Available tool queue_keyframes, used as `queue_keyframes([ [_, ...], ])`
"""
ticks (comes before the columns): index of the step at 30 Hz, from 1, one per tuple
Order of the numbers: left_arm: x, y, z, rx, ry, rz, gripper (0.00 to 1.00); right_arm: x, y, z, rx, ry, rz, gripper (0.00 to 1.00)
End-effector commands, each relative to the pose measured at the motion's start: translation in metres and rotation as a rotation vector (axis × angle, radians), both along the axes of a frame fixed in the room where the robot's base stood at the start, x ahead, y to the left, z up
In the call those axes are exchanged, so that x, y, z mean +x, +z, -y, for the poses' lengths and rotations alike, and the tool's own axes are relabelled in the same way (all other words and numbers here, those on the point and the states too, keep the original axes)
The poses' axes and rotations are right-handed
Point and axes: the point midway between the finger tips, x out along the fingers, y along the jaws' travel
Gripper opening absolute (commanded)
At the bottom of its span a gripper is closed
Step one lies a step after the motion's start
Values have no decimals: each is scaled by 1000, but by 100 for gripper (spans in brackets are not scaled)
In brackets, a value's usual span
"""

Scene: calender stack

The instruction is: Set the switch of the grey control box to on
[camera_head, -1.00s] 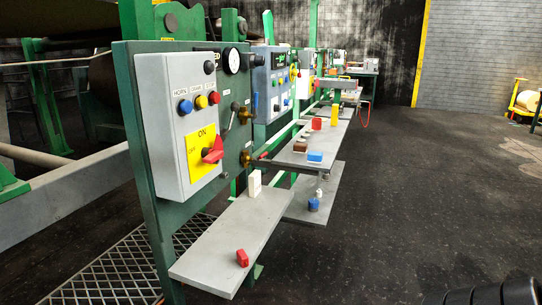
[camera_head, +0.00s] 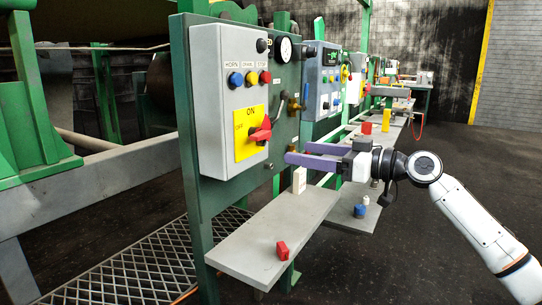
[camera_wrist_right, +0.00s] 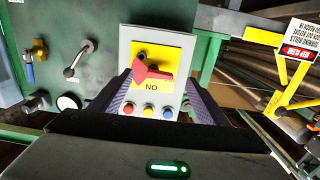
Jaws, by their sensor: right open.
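The grey control box (camera_head: 218,100) hangs on the green panel at left centre in the head view. Its red switch (camera_head: 261,131) sits on a yellow plate (camera_head: 243,150) marked ON at the top and OFF at the left. The red handle lies roughly crosswise, not pointing up to ON. In the right wrist view the box (camera_wrist_right: 181,42) appears upside down, with the switch (camera_wrist_right: 152,72) between the finger lines. My right gripper (camera_head: 299,154) is open and empty, right of the switch and apart from it. Its fingers (camera_wrist_right: 158,80) also show in the wrist view. My left gripper is out of view.
Blue, yellow and red buttons (camera_head: 251,79) sit above the switch. A gauge (camera_head: 285,48) and lever (camera_head: 283,101) stand right of the box.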

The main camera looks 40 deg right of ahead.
Motion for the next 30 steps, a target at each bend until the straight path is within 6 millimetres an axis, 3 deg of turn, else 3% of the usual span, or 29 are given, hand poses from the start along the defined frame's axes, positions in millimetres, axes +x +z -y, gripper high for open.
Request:
queue_keyframes([
  [3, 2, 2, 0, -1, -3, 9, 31, -3, 24, 0, 3, 17, 38, 69],
  [6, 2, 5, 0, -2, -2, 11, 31, 1, 28, -3, 6, 22, 42, 69],
  [30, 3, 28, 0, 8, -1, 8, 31, 86, 26, -37, 9, 17, 37, 69],
])
